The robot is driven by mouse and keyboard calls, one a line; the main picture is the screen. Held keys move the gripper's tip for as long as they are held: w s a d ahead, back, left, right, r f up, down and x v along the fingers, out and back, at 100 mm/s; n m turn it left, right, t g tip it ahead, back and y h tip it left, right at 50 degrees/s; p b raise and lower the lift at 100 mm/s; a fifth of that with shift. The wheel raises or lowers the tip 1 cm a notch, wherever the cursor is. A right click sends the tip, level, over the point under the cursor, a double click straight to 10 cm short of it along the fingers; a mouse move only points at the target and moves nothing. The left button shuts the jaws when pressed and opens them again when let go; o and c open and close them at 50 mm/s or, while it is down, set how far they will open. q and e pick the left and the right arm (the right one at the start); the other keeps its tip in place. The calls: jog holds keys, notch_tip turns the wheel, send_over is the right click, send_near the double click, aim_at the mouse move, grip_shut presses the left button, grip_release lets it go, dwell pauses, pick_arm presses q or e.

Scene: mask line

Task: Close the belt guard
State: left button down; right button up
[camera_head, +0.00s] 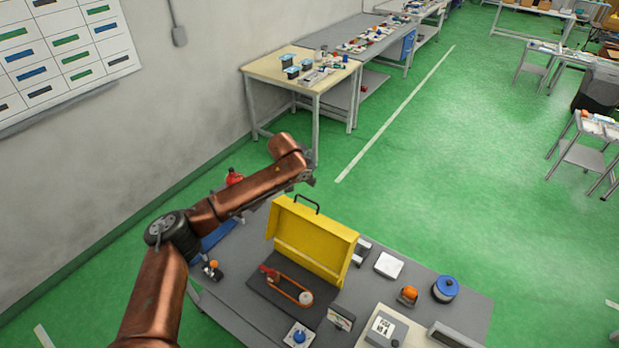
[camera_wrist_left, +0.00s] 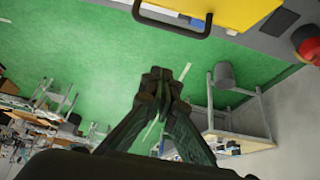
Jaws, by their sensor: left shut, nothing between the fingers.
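The yellow belt guard (camera_head: 312,238) stands raised and open on the grey bench, with a black handle (camera_head: 307,199) on its top edge. In front of it the belt drive with its orange belt (camera_head: 288,288) and pulleys lies uncovered on a dark plate. My left gripper (camera_head: 309,179) is shut and empty, just beyond the raised guard near the handle, apart from it. In the left wrist view its closed fingers (camera_wrist_left: 160,82) point over the floor, and the guard (camera_wrist_left: 228,10) and handle (camera_wrist_left: 172,28) show at the top. My right gripper is in no view.
The bench also carries an orange button (camera_head: 408,293), a blue spool (camera_head: 445,288), a white block (camera_head: 389,265) and a blue-knobbed box (camera_head: 299,336). A red object (camera_head: 234,177) stands at the back left. Open green floor lies beyond the bench.

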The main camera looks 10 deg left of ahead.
pick_arm(q)
jog(key=f, duration=0.1)
jog(key=f+p, duration=0.1)
jog(key=f, duration=0.1)
jog(key=s+f+p, duration=0.1)
jog(key=f, duration=0.1)
jog(key=shift+a+f, duration=0.2)
jog(key=shift+a, duration=0.05)
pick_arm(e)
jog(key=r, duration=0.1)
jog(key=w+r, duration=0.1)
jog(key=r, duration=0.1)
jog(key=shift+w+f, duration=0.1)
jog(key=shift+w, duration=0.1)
